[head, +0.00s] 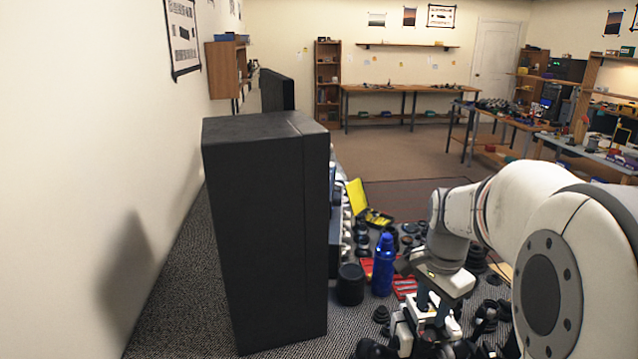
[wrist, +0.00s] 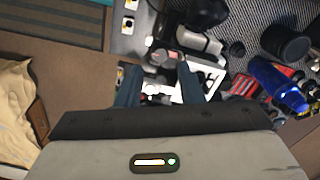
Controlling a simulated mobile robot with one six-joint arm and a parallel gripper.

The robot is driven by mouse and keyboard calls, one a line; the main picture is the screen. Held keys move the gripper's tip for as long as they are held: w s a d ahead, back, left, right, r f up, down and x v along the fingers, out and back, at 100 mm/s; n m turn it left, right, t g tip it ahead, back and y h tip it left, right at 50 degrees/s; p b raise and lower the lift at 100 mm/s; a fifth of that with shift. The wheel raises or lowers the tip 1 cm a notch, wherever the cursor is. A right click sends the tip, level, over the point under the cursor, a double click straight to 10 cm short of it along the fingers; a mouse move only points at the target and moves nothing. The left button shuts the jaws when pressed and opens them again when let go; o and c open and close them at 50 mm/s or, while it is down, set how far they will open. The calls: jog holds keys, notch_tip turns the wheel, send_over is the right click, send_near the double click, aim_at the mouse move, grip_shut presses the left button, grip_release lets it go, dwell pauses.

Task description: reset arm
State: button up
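My arm comes in from the right of the head view and bends down over a cluttered surface. My gripper (head: 433,306) points downward there, above several lens parts and small items. In the wrist view, the two dark blue fingers of my gripper (wrist: 158,78) stand apart with a clear gap. No object is seen held between them. A white card-like item (wrist: 204,82) and a round dark part (wrist: 165,58) lie below and beyond the fingertips. I cannot tell the exact height above them.
A tall black cabinet (head: 262,230) stands left of the clutter. A blue bottle (head: 383,265) stands near my gripper, beside a black cylinder (head: 350,284); the bottle also shows in the wrist view (wrist: 277,85). A yellow-lidded case (head: 357,196) lies open behind. Brown floor beyond is clear.

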jog(key=s+a+n+t, duration=0.2)
jog(key=s+a+n, duration=0.8)
jog(key=s+n, duration=0.2)
jog(key=shift+a+r+n+t, duration=0.35)
jog(key=shift+a+n+t, duration=0.05)
jog(key=shift+n, duration=0.2)
